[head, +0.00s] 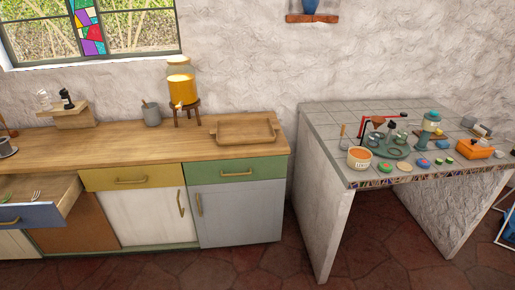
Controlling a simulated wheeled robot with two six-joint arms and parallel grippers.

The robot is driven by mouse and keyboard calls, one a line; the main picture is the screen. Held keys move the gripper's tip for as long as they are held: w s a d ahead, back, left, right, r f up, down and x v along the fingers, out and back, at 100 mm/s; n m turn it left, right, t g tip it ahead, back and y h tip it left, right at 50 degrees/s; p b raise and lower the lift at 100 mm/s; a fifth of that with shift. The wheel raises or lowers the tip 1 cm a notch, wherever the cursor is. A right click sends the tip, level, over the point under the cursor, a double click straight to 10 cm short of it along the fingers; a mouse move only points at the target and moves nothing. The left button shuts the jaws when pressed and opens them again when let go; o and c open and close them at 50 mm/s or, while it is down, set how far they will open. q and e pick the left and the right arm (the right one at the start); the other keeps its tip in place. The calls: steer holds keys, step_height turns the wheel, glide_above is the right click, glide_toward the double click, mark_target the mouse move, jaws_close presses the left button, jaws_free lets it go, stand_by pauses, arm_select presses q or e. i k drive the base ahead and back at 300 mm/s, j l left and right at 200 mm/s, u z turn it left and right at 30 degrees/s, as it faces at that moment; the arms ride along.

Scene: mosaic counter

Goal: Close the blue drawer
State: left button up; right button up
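The blue drawer (35,215) is at the left edge of the head view, under the wooden counter. It is pulled out, so its inside shows, with a fork (36,196) and a green item (5,198) lying in it. A brass handle (9,223) is on its blue front. The drawer's left side is cut off by the picture edge. Neither of my grippers is in view.
The yellow drawer (110,178) and green drawer (258,170) beside it are shut. A wooden tray (246,141), drink dispenser (181,82) and grey cup (151,116) stand on the counter. A tiled table (330,125) with several small items is at right. The tiled floor (170,272) in front is clear.

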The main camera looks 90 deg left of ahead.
mark_target(60, 190)
steer(key=u, duration=4.75)
steer(key=i+j+z, duration=0.45)
steer(key=i, duration=0.5)
steer(key=i+j+z, duration=0.45)
steer(key=i+j, duration=0.45)
